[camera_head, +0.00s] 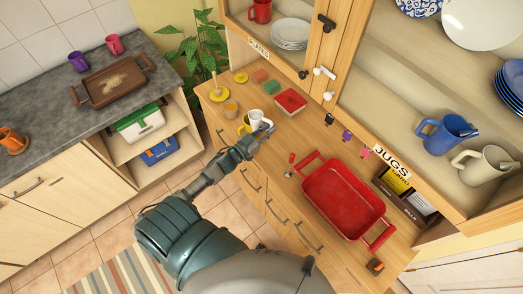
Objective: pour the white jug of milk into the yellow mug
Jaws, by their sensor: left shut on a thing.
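My left gripper (264,129) is shut on a small white jug (256,117) above the wooden counter. The yellow mug (243,126) shows just left of the jug, partly hidden by the jug and the gripper. The jug and mug overlap in this view, so I cannot tell whether they touch or how far the jug is tilted. No milk can be made out. My right gripper is not in view.
A red tray (343,200) lies on the counter at right. Open shelves above hold a blue jug (443,134) and a cream jug (485,166).

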